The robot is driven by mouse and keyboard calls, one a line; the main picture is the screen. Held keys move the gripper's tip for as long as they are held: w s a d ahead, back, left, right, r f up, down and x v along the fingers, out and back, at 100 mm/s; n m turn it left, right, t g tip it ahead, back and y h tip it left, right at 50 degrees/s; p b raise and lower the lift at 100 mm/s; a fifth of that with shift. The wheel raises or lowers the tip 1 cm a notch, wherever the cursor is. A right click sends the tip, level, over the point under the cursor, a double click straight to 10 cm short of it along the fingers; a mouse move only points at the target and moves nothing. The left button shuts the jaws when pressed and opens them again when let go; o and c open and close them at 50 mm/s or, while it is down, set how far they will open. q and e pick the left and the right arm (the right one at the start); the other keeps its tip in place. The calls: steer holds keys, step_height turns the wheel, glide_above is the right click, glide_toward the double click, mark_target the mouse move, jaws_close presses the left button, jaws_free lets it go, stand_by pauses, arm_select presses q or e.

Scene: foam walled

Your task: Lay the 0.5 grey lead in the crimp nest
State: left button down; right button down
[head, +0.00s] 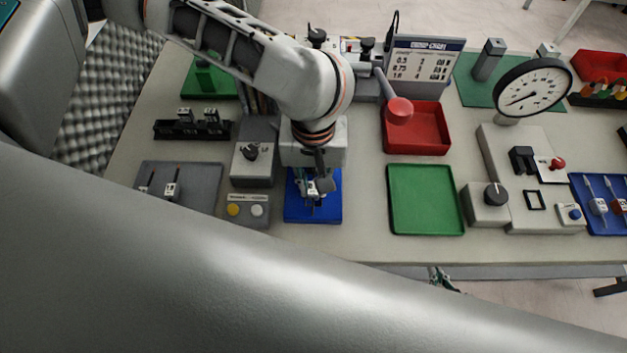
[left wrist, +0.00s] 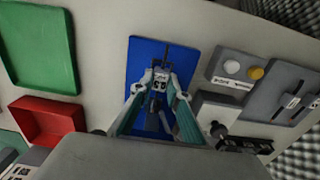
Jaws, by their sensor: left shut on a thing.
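My left gripper (head: 316,192) reaches down over a blue plate (head: 298,215) in front of a pale machine block (head: 330,150). In the left wrist view its two fingers (left wrist: 160,88) are shut on a small white-tagged lead (left wrist: 160,78); dark printing on the tag looks like 0.5. A thin dark end of the lead points away over the blue plate (left wrist: 142,50). The crimp nest is largely hidden by the gripper, and I cannot tell whether the lead touches it. My right gripper (head: 440,281) shows only as a small part below the table's front edge.
A grey tray (head: 205,178) with tagged leads and a button box (head: 248,209) stand left of the blue plate. A knob box (head: 254,165) is close beside it. A green tray (head: 426,200) and red bin (head: 430,135) lie right. A dial gauge (head: 532,88) stands farther right.

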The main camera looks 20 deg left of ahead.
arm_select(q)
steer(key=shift+f, duration=0.45)
stand_by(0.4)
steer(key=c, duration=1.9)
jaws_free()
step_height(320, 180, up, 12)
steer(key=shift+f, duration=0.1)
